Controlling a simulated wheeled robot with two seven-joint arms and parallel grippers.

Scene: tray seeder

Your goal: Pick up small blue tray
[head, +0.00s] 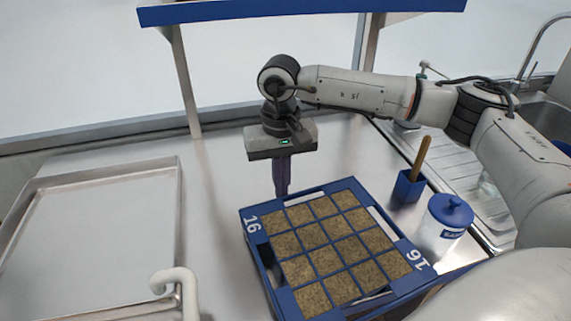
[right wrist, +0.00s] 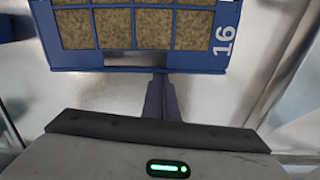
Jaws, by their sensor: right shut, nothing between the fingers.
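The small blue tray (head: 255,226) stands on the steel worktop in the head view. Its cells hold brown soil, and white 16 labels mark two corners. It also shows at the top of the right wrist view (right wrist: 85,61). My right gripper (head: 282,190) points down at the tray's far edge, near its far left corner. Its fingers are shut with nothing between them. In the right wrist view the fingertips (right wrist: 161,82) appear close to the tray's edge; I cannot tell whether they touch it. My left gripper is not in view.
A shallow metal tray (head: 178,215) lies at the left, with a white curved handle (head: 172,276) at its near corner. A blue holder (head: 408,187) with a wooden stick and a blue-lidded jar (head: 449,211) stand right of the blue tray. A shelf (head: 300,10) crosses above.

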